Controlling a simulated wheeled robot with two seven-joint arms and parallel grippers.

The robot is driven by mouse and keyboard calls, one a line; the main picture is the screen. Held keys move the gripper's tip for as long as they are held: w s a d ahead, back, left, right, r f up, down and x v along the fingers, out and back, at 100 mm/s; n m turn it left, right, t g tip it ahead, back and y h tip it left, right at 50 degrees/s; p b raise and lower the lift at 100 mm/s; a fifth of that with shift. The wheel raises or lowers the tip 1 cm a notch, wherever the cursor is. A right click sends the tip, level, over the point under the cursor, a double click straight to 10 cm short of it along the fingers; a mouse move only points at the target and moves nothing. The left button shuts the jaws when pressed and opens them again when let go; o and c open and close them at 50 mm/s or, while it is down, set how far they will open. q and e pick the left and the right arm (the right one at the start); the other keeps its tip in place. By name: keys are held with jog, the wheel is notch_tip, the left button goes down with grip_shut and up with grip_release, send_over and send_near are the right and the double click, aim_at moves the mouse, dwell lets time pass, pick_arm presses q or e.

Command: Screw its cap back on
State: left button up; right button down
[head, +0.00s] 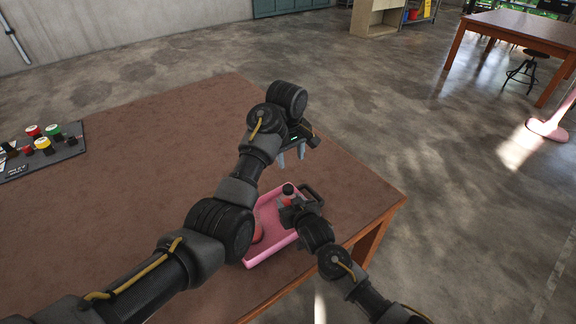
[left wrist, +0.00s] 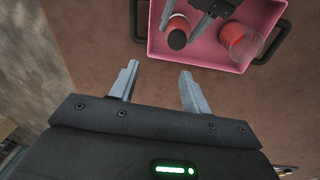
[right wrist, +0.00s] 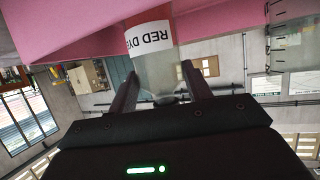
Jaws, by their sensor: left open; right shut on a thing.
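The bottle (head: 287,200) is clear with a red band and a dark round top; its label reads "RED DYE" in the right wrist view (right wrist: 150,38). The dark top (left wrist: 177,40) faces my left wrist camera; I cannot tell whether it is a seated cap. My right gripper (right wrist: 158,90) is shut on the bottle, over the pink tray (head: 268,218). My left gripper (head: 292,154) is open and empty, above and beyond the tray; its fingers (left wrist: 157,85) also show in the left wrist view. No separate loose cap shows.
A clear cup with red contents (left wrist: 240,42) is in the tray, which has dark handles. The brown table (head: 130,160) is mostly clear. A dark board with coloured buttons (head: 42,150) lies at its far left. The table's right edge is close to the tray.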

aim_at(288, 188)
pick_arm(q)
jog(key=f+n, duration=0.1)
jog(key=s+f+n+g, duration=0.1)
jog(key=n, duration=0.1)
jog(key=shift+s+a, duration=0.15)
jog(key=shift+a, duration=0.05)
jog(key=shift+s+a+n+y, duration=0.1)
jog(key=shift+n+y, duration=0.05)
jog(key=shift+n, duration=0.55)
jog(key=shift+s+a+n+y, duration=0.1)
jog(key=shift+n+y, duration=0.05)
jog(key=shift+n, duration=0.55)
jog(key=shift+f, duration=0.15)
jog(key=shift+f, duration=3.9)
